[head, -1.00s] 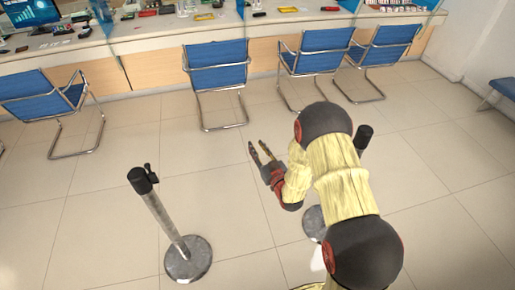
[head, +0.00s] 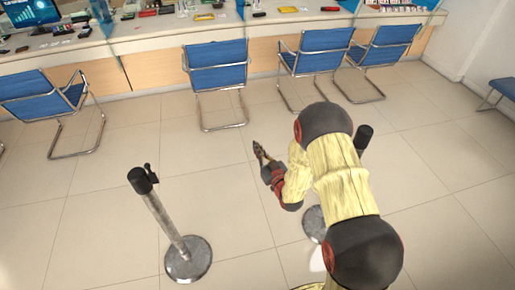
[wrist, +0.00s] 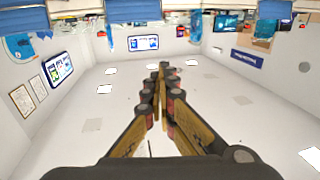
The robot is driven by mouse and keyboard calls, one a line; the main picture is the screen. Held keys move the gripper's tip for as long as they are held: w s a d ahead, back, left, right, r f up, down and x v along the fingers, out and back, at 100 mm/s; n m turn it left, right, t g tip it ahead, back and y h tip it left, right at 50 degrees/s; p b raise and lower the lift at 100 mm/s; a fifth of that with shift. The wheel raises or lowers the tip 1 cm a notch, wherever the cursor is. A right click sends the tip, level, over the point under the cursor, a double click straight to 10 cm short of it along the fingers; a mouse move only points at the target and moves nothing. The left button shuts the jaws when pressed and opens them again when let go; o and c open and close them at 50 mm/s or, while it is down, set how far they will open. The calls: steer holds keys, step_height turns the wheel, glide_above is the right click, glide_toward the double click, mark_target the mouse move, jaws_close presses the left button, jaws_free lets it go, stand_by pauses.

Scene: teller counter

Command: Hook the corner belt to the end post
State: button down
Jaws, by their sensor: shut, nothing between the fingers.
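My gripper (head: 258,147) is shut and empty in the head view, held in the air between the two posts. In the wrist view its fingers (wrist: 160,75) meet at the tips with nothing between them. A post (head: 165,222) with a black top and a round base stands left of my gripper. A small black piece sticks up at the side of its top (head: 148,170). A second post shows only its black top (head: 364,133) and part of its base (head: 314,224); my arm hides the rest. No stretched belt is visible, and I cannot tell which post is the end post.
Several blue chairs (head: 217,68) stand along the counter (head: 140,38) at the back. A blue bench (head: 500,88) is at the right wall. The tiled floor between the left post and my gripper is clear.

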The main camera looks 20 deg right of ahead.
steer(key=c, duration=2.4)
jaws_free()
steer(key=o, duration=0.4)
steer(key=shift+o, duration=0.2)
steer(key=s+d, duration=0.2)
steer(key=s, duration=0.9)
steer(key=shift+s+d, duration=0.2)
steer(key=shift+s, duration=0.2)
steer(key=shift+c, duration=0.2)
